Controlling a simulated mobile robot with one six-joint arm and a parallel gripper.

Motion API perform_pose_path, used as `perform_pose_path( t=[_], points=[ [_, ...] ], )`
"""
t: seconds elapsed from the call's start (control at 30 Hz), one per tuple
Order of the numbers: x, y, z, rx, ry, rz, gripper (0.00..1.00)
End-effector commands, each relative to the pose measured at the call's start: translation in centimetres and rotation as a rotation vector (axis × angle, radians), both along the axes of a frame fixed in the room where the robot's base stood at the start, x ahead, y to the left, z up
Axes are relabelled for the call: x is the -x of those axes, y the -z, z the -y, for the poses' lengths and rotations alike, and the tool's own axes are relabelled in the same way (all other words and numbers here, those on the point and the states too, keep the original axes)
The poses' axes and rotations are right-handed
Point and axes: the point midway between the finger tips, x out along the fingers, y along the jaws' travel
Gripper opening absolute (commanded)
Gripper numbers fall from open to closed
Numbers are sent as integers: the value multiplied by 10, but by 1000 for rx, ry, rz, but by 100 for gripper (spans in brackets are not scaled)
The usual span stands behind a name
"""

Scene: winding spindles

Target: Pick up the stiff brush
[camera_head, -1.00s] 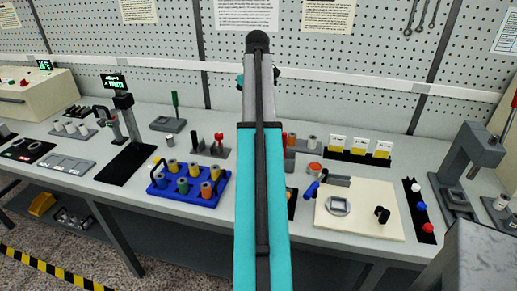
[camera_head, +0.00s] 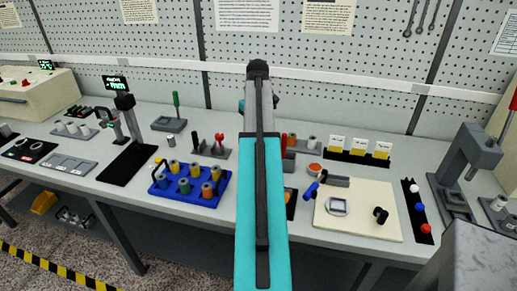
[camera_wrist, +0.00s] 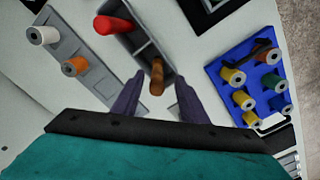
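In the wrist view, a dark grey holder (camera_wrist: 135,38) with two compartments holds a red handle (camera_wrist: 113,25) and a brown, wood-like handle (camera_wrist: 156,76). Their lower ends are hidden inside. No bristles show, so I cannot tell for certain which is the stiff brush. My gripper (camera_wrist: 158,84) is open, with one dark finger on each side of the brown handle's end. I see no finger touching it. In the head view my own arm hides the gripper and this holder.
A blue tray (camera_head: 163,191) with several spools stands left of my arm in the head view. A grey rack (camera_wrist: 82,52) with a white and an orange spool lies left of the holder in the wrist view. A cream board (camera_head: 360,222) is at the right.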

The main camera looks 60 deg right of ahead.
Motion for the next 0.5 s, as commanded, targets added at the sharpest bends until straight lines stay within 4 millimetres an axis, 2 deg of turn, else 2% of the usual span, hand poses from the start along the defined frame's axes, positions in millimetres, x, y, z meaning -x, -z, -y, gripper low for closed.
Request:
perform_pose_path(
  t=[0.27, 0.5],
  points=[
    [0, 1, 0, 0, 1, 0, 39],
    [2, 12, 2, -2, 1, -1, 39]
  ],
)
